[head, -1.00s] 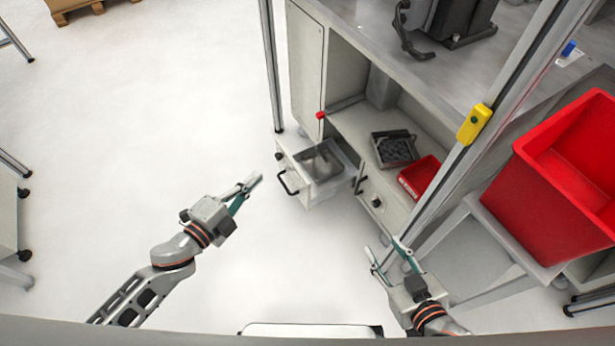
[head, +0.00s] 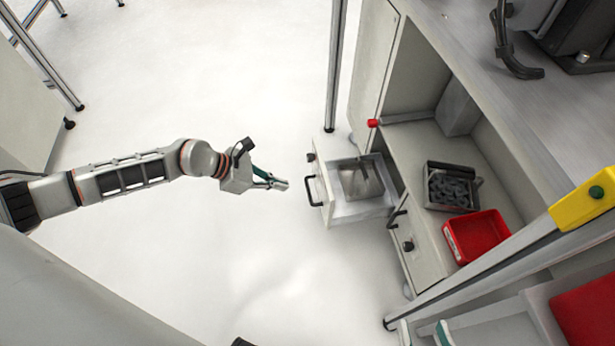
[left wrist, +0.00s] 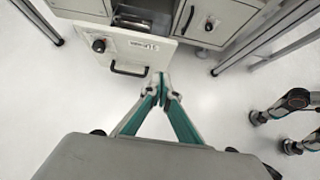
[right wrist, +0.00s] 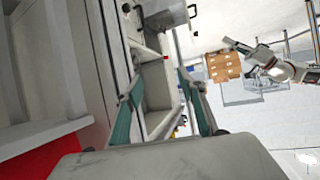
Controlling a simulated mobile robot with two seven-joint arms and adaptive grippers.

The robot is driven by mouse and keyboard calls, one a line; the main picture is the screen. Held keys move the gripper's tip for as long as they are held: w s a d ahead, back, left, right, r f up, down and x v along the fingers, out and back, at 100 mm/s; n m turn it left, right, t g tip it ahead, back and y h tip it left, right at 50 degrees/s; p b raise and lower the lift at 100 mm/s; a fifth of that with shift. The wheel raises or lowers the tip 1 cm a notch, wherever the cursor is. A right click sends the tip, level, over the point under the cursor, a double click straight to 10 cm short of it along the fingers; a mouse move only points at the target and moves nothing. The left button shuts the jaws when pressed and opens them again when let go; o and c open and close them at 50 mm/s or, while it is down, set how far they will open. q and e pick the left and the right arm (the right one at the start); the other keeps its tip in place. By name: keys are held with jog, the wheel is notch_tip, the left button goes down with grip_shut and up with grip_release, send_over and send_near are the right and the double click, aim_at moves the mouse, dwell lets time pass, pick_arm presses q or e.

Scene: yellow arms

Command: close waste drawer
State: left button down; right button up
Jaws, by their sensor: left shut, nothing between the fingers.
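The waste drawer (head: 347,209) sticks out of the cabinet, pulled open, with a metal bin inside it. Its front carries a dark handle (head: 313,190) and a knob. The drawer front also shows in the left wrist view (left wrist: 150,48), with the handle (left wrist: 130,70) just beyond my fingertips. My left gripper (head: 282,184) is shut and empty, a small gap in front of the drawer front. Its fingertips meet in the left wrist view (left wrist: 161,84). My right gripper (right wrist: 160,102) has its fingers apart with nothing between them; only a bit of it shows at the head view's bottom edge.
A closed cabinet front (head: 411,240) adjoins the drawer on the right. A red bin (head: 474,236) and a grey tray of dark parts (head: 450,187) sit on the shelf above. A metal post (head: 335,70) stands behind the drawer. The floor left of the drawer is clear.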

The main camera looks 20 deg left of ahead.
aim_at(327, 192)
pick_arm(q)
jog(key=b+x, duration=0.1)
jog(key=x, duration=0.3)
jog(key=d+r+b+x, duration=0.1)
jog(key=x, duration=0.2)
jog(key=b+x, duration=0.1)
jog(key=x, duration=0.3)
jog(key=shift+w+d+r, duration=0.1)
jog(key=shift+w+d, duration=0.3)
jog(key=shift+w, duration=0.15)
jog(key=shift+w+d, duration=0.2)
jog(key=shift+d, duration=0.1)
pick_arm(e)
jog(key=a+m, duration=0.2)
jog(key=a, duration=0.1)
jog(key=shift+s+a+r+y, duration=0.1)
jog(key=shift+a+r+y, duration=0.15)
jog(key=shift+y, duration=0.15)
pick_arm(q)
jog(key=shift+d, duration=0.1)
